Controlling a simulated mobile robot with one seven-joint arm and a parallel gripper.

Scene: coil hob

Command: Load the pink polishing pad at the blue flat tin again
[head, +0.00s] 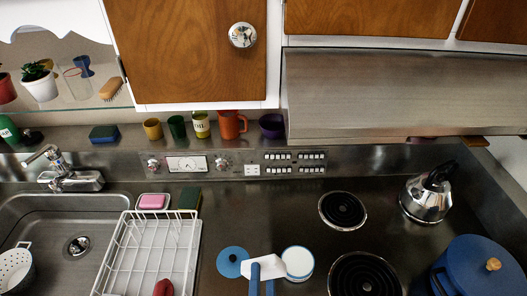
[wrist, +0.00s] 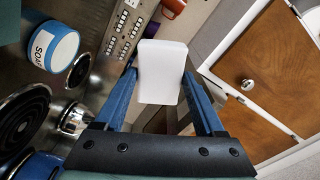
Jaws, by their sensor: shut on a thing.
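My gripper (head: 262,277) is shut on a pale, nearly white block (wrist: 161,72), which sits between its blue fingers in the wrist view. The block also shows in the head view (head: 268,264), above the counter. A flat blue tin with a white top (head: 298,263) stands just right of the block; the wrist view shows its partly readable label (wrist: 50,47). A clearly pink block (head: 152,201) rests in a small dish by the sink.
A white dish rack (head: 190,250) stands left, holding a red thing (head: 163,287). Coil burners (head: 343,210), a kettle (head: 428,196) and a large blue pot (head: 470,268) are right. Cups line the back ledge under the wooden cabinet (head: 185,50). Counter behind the tin is clear.

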